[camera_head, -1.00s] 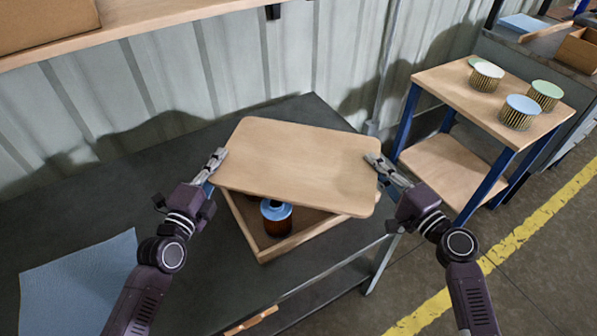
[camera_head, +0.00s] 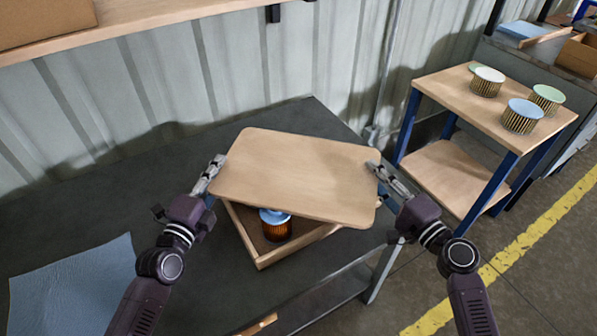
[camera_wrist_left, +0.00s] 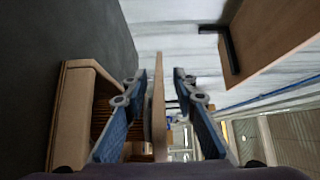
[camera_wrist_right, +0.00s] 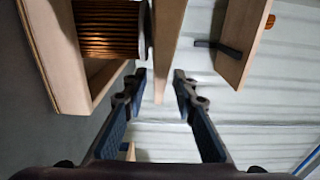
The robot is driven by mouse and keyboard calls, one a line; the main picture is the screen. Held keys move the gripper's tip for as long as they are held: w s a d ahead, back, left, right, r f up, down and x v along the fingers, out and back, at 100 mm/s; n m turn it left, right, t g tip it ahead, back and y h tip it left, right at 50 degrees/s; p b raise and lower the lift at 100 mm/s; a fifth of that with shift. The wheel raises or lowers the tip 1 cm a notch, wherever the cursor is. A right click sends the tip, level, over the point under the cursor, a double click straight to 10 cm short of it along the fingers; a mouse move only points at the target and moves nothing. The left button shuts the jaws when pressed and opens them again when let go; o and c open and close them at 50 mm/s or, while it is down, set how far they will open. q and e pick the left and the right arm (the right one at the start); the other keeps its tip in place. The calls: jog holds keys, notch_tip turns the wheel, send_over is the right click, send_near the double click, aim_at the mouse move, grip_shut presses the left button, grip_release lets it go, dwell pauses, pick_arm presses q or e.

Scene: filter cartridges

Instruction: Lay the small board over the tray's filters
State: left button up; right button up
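The small board (camera_head: 298,176) is a pale wooden panel with rounded corners. It lies across the top of the wooden tray (camera_head: 262,258), above the filters. One filter (camera_head: 277,230), amber with a blue cap, shows below its front edge. In the right wrist view a filter (camera_wrist_right: 108,30) sits close against the board (camera_wrist_right: 166,45); whether they touch is unclear. My left gripper (camera_head: 218,164) is at the board's left edge, my right gripper (camera_head: 376,170) at its right. Both have fingers either side of the edge, with visible gaps. Other filters are hidden.
The dark table (camera_head: 130,215) has free room left of the tray. A blue cloth (camera_head: 75,285) lies at its front left. A wooden stand (camera_head: 440,88) at the right carries several capped filters (camera_head: 522,116). A shelf (camera_head: 150,17) runs along the wall above.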

aim_at(205, 193)
pick_arm(q)
jog(key=v, duration=1.1)
jog(key=shift+s+a, duration=0.2)
jog(key=shift+s, duration=0.2)
pick_arm(e)
jog(key=shift+s, duration=0.1)
jog(key=v, duration=1.2)
